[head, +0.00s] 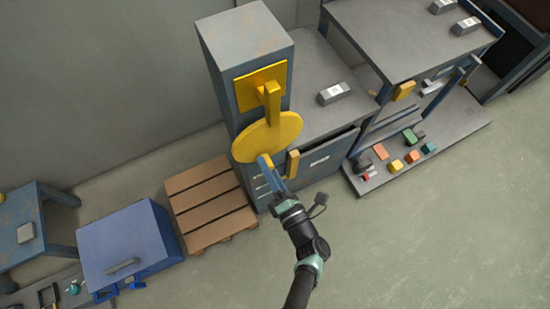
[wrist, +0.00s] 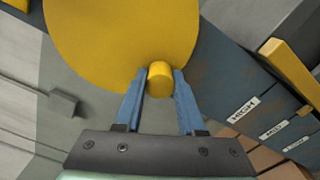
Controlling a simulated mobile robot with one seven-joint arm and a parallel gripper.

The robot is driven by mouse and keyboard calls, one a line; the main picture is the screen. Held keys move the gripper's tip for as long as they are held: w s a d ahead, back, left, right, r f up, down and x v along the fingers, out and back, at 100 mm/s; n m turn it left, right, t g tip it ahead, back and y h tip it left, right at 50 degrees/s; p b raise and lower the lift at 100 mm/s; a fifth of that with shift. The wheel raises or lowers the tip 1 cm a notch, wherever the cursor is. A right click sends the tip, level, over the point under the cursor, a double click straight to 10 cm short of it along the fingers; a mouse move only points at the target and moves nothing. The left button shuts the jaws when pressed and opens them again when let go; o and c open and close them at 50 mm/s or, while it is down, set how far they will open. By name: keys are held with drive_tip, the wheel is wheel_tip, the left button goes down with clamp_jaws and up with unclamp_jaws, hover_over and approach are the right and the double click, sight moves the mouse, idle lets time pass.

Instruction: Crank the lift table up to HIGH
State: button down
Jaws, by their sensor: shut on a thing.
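The crank is a round yellow disc (head: 268,137) on the front of a tall blue-grey column (head: 235,75). In the wrist view the disc (wrist: 125,35) fills the top, and its short yellow handle knob (wrist: 160,79) sits between my fingers. My gripper (head: 264,162) is shut on this knob at the disc's lower edge; the wrist view shows the blue fingers (wrist: 153,82) on both sides of it. A HIGH label (wrist: 242,107) is on the blue panel, with two more labels beyond it. I cannot tell which table is the lift table.
A bench with a grey top (head: 315,75) adjoins the column, with a yellow handle (head: 292,163) on its front. A raised table (head: 400,35) and a low shelf with coloured blocks stand right. A wooden pallet (head: 205,205) and blue box (head: 125,245) are left. The right floor is clear.

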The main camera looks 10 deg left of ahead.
sight(244, 157)
drive_tip(key=m+p, duration=0.1)
drive_tip(key=s+a+r+m+p, duration=0.1)
drive_tip(key=shift+s+a+m, duration=0.1)
drive_tip(key=shift+a+m, duration=0.1)
drive_tip(key=shift+m, duration=0.2)
drive_tip(key=m+p, duration=0.1)
drive_tip(key=a+r+m+p, duration=0.1)
drive_tip(key=shift+s+r+m, duration=0.1)
drive_tip(key=shift+s+m, duration=0.2)
drive_tip(key=shift+s, duration=0.05)
drive_tip(key=shift+s+a+r+m+p, duration=0.2)
drive_tip(key=shift+r+m+p, duration=0.1)
drive_tip(key=shift+m+p, duration=0.35)
drive_tip(key=shift+s+a+r+m+p, duration=0.15)
drive_tip(key=shift+r+m+p, duration=0.25)
drive_tip(key=shift+m, duration=0.4)
drive_tip(key=shift+s+a+r+m+p, duration=0.1)
drive_tip(key=shift+a+r+m+p, duration=0.15)
drive_tip(key=shift+m+p, duration=0.45)
drive_tip(key=shift+m, duration=0.25)
drive_tip(key=c, duration=0.5)
unclamp_jaws()
drive_tip(key=shift+r, duration=0.1)
drive_tip(key=shift+w, duration=0.1)
drive_tip(key=v, duration=1.3)
